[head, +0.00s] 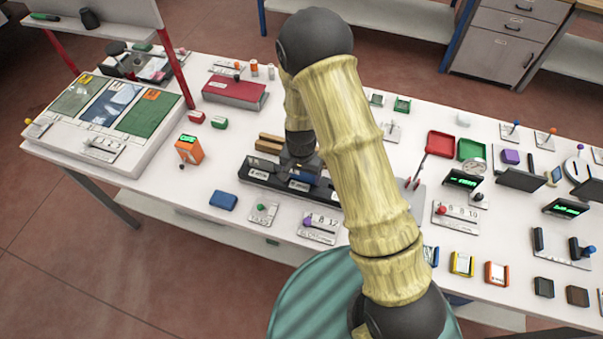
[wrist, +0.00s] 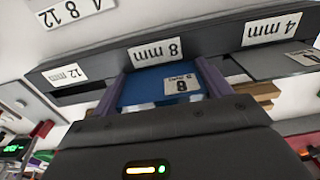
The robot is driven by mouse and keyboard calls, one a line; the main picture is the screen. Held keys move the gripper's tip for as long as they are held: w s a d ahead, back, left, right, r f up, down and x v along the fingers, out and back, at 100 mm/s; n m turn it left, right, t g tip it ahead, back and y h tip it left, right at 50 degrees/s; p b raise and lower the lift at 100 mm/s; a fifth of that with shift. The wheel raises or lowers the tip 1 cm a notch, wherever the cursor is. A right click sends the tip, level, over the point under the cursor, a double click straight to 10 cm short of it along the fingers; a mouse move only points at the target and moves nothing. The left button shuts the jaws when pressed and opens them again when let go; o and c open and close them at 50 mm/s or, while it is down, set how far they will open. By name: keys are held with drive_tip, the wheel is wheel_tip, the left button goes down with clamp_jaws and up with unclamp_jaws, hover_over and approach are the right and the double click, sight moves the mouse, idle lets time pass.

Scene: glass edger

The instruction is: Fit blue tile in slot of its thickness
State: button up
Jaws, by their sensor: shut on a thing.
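My gripper (wrist: 160,82) is shut on the blue tile (wrist: 145,90), with one purple-grey finger at each side edge. The tile carries a white label reading 8. Its far edge meets the dark slotted rack (wrist: 110,62) directly below the "8 mm" label (wrist: 155,52). I cannot tell how far the tile is inside that slot. The "12 mm" label (wrist: 64,76) is to the left and the "4 mm" label (wrist: 272,28) to the right. In the head view, the rack (head: 276,183) is mid-table, and my arm hides its right part. A little of the blue tile (head: 301,174) shows there.
A blue block (head: 223,200) lies in front of the rack. An orange device (head: 189,149) stands to its left, and tan wooden pieces (head: 268,142) lie behind it. Red and green trays (head: 440,143) are to the right.

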drive_tip(key=shift+f, duration=0.1)
drive_tip(key=o, duration=1.4)
wheel_tip(320, 180, up, 17)
drive_tip(key=b, duration=0.2)
drive_tip(key=shift+s+r, duration=0.2)
drive_tip(key=shift+a, duration=0.1)
drive_tip(key=s+d+r+n+t, duration=0.2)
drive_tip(key=s+d+n, duration=0.2)
drive_tip(key=s+d, duration=0.8)
drive_tip(key=shift+d+r, duration=0.4)
drive_tip(key=shift+d, duration=0.55)
